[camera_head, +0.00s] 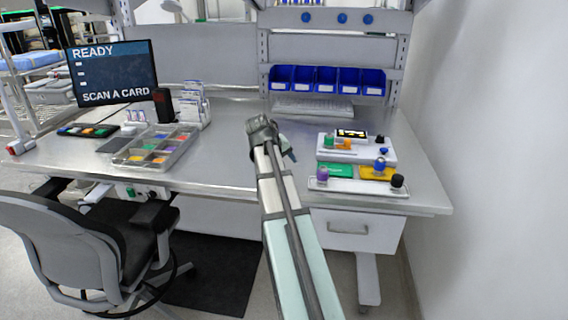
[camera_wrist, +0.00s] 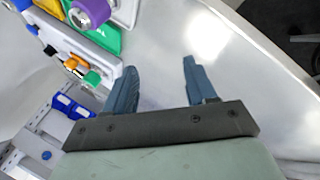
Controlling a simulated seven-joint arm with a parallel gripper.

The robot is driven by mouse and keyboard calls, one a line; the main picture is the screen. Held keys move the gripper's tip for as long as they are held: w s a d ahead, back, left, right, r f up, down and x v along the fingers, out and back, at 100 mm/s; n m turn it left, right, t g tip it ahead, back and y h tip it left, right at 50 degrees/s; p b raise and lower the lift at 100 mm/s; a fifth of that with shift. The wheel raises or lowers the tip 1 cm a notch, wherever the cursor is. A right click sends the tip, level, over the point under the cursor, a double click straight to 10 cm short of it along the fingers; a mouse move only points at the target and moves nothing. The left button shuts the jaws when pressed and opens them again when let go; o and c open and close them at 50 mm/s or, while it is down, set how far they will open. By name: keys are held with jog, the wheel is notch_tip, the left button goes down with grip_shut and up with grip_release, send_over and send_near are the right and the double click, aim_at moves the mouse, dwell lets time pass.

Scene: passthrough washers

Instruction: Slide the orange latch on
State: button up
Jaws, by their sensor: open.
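The orange latch (camera_head: 346,144) is a small orange piece on the upper white panel (camera_head: 365,154), between a green knob (camera_head: 328,141) and a small dark display (camera_head: 351,133). In the wrist view the orange piece (camera_wrist: 71,64) shows at the upper left, beside the green knob (camera_wrist: 92,78). Its exact shape and setting are too small to tell. My gripper (camera_head: 289,155) is above the bench, left of the panel and apart from it. In the wrist view its two blue-grey fingers (camera_wrist: 160,66) are spread, with nothing between them.
A lower white board (camera_head: 358,188) carries a purple knob (camera_head: 322,174), a green plate (camera_head: 336,170), a yellow plate (camera_head: 370,173) and a black knob (camera_head: 397,181). A sorting tray (camera_head: 118,160) and a monitor (camera_head: 112,72) stand at left. Blue bins (camera_head: 327,80) hang behind.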

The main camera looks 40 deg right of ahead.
jog(key=n+t+y, duration=0.2)
jog(key=t+y, duration=0.1)
jog(key=y, duration=0.4)
send_near(348, 140)
jog(key=x, duration=0.8)
jog(key=shift+w+f, duration=0.25)
jog(key=shift+f, duration=0.05)
grip_shut()
